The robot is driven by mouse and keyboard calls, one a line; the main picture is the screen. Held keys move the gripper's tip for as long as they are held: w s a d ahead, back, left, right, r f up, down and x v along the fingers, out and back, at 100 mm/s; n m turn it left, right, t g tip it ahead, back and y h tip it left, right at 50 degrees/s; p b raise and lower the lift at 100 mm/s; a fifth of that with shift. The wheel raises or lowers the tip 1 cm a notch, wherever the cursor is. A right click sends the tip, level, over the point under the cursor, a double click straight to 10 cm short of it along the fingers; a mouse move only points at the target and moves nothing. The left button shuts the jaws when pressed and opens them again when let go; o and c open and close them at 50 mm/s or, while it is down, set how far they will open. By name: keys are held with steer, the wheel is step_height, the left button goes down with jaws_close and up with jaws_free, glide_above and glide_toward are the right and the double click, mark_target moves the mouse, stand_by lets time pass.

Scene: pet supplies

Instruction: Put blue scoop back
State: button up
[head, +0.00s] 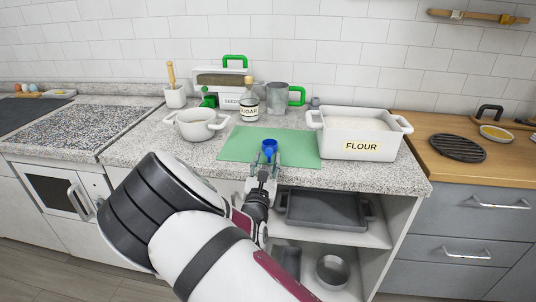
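A small blue scoop (269,146) shows in the head view at the front part of the green mat (236,146), on the speckled counter. My gripper (267,160) reaches in from the front, and its fingertips are right at the near side of the scoop. The scoop's lower part is hidden among the fingers. I cannot tell whether the fingers are closed on it, or whether it rests on the mat or is held just above it.
A white flour bin (361,147) stands right of the mat. A white pot (196,125), a seeds box (226,98), a sugar bottle (249,106) and a grey mug with green handle (278,98) stand left and behind. An open shelf holds a dark tray (325,211) below.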

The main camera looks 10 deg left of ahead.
steer(key=s+f, duration=0.1)
steer(key=s, duration=0.6)
steer(key=shift+s+f, duration=0.2)
steer(key=shift+s, duration=0.1)
steer(key=shift+a, duration=0.1)
